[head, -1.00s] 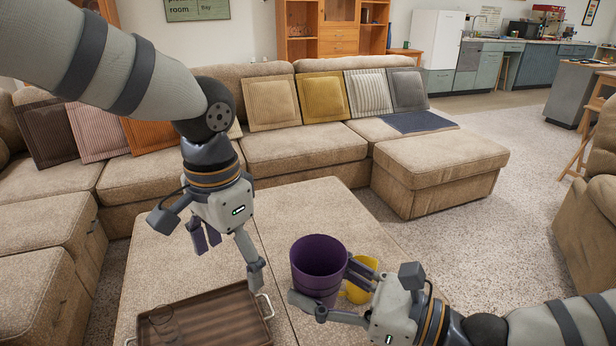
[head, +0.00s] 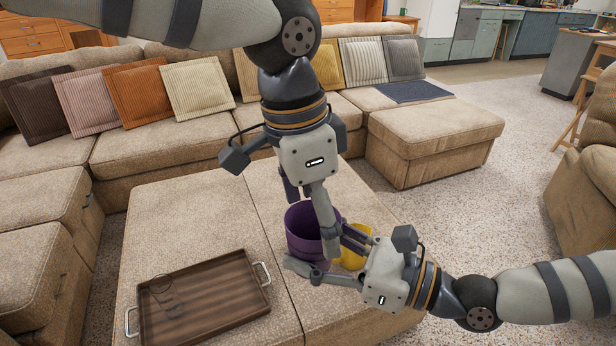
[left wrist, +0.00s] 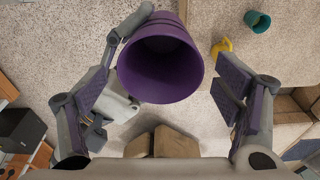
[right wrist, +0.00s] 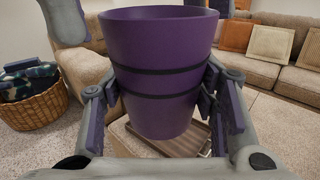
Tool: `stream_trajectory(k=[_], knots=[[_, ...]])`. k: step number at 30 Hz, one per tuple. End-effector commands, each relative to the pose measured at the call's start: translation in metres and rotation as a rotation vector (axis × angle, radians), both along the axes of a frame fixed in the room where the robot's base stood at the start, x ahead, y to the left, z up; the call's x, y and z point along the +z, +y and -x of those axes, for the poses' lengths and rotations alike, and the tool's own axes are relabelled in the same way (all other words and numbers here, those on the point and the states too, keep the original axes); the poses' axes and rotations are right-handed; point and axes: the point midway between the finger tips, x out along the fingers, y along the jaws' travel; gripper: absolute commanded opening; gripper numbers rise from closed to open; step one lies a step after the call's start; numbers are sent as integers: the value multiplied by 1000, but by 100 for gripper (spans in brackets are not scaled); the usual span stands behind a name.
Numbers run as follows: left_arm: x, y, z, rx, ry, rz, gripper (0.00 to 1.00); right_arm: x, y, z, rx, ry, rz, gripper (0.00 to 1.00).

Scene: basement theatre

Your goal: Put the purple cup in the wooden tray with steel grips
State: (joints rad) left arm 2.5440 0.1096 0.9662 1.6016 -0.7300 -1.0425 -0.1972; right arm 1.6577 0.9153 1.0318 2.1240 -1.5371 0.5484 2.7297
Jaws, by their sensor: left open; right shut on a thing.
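The purple cup (head: 302,222) is upright and open at the top, held over the right side of the ottoman. My right gripper (head: 325,256) is shut on its side; the right wrist view shows the cup (right wrist: 160,55) between its fingers. My left gripper (head: 309,215) is open and empty above the cup's mouth, pointing down. In the left wrist view the cup (left wrist: 160,62) lies in front of its spread fingers.
A yellow object (head: 353,261), partly hidden, stands behind my right gripper. A teal cup (left wrist: 257,21) shows in the left wrist view. The ottoman (head: 185,225) is clear behind the tray. A sofa with cushions (head: 280,135) surrounds it.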

Motion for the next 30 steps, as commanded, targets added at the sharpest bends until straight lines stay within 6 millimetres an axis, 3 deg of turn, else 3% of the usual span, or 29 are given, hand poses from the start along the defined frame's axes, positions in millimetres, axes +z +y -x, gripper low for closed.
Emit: stream_trajectory(k=[3,11,18,20,21,23,30], knots=[[-9,-1,0,1,0,0,84,1,0,0,0,-1,0,23],[-11,-1,0,1,-1,1,84,1,0,0,0,-1,0,23],[-11,-1,0,1,-1,0,32,1,0,0,0,-1,0,23],[-11,-1,0,1,0,0,32,1,0,0,0,-1,0,23],[-11,-1,0,1,0,1,32,1,0,0,0,-1,0,60],[-11,-1,0,1,0,0,32,1,0,0,0,-1,0,74],[-11,-1,0,1,0,0,32,0,0,0,0,-1,0,77]])
